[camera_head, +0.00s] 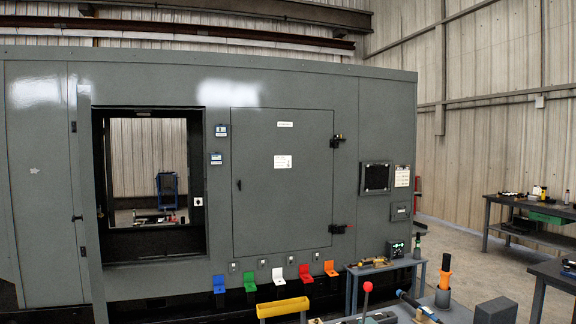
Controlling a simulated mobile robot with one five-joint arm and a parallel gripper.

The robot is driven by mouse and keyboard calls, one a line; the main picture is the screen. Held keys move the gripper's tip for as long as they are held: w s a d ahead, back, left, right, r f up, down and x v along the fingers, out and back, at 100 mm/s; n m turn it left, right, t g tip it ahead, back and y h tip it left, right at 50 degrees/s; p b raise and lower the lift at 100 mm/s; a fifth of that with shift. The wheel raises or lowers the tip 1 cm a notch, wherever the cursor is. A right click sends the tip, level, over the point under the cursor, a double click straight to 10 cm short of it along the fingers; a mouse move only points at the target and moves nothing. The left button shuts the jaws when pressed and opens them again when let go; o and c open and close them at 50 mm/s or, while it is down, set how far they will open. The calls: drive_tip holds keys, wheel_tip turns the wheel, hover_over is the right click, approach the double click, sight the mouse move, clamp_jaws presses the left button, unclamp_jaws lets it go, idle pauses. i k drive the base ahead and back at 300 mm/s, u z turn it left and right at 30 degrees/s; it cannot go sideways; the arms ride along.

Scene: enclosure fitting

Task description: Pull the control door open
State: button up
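A closed grey door (283,205) sits in the middle of the grey enclosure (345,110). I take it for the control door, though its small labels are too small to read. It lies flush with the panel. I cannot make out my gripper in this view.
Left of the door is an open doorway (98,190). Coloured brackets (278,277) line the enclosure's foot. A yellow tray (283,307), a red-knobbed lever (367,287), a small tool table (386,265) and an orange-handled tool (445,268) stand in front. Workbenches (510,202) are at right.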

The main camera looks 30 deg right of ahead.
sight(283, 160)
drive_tip(key=z, duration=0.45)
drive_tip(key=i, duration=4.75)
drive_tip(key=u, duration=1.05)
